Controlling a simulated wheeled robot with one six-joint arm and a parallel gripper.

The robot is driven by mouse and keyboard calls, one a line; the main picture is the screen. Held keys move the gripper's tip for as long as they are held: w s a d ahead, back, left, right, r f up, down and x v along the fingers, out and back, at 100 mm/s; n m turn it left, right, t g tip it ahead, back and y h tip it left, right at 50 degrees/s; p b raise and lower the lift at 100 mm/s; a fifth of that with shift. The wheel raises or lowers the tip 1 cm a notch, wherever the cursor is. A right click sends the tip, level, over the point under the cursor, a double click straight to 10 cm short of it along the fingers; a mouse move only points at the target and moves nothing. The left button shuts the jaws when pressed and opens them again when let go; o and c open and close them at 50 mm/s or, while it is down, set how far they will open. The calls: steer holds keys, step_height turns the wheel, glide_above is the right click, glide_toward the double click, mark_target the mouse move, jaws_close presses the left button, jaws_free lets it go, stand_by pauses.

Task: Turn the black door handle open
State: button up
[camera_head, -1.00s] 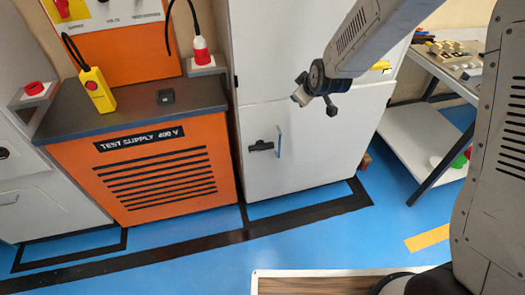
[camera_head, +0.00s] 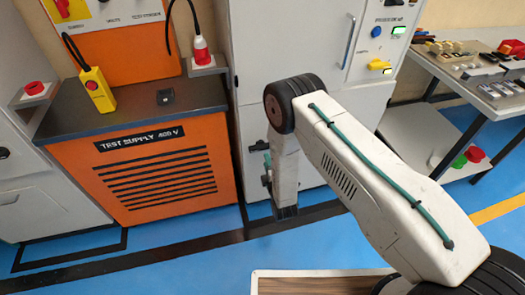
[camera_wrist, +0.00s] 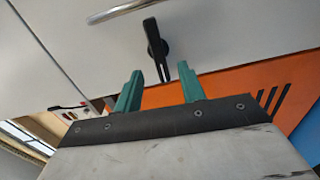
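The black door handle (camera_head: 258,146) sits on the white lower cabinet door (camera_head: 312,168), partly covered by my arm in the head view. In the wrist view the black handle (camera_wrist: 154,46) is an elongated lever on a round base on the door (camera_wrist: 225,30). My gripper (camera_wrist: 160,72) has two green fingers, apart and empty. The handle's lower end shows in the gap between the fingertips; whether it is inside the grip in depth I cannot tell. In the head view only a little green of my gripper (camera_head: 267,162) shows beside my wrist.
A metal bar pull (camera_wrist: 122,9) is on the door near the handle. The orange test supply cabinet (camera_head: 160,180) stands at left. A workbench (camera_head: 475,75) with tools stands at right. Blue floor (camera_head: 230,275) lies open in front.

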mark_target(262, 150)
steer(key=x, duration=0.7)
steer(key=shift+w+a+r, duration=0.1)
steer(key=shift+w, duration=0.1)
jaws_close()
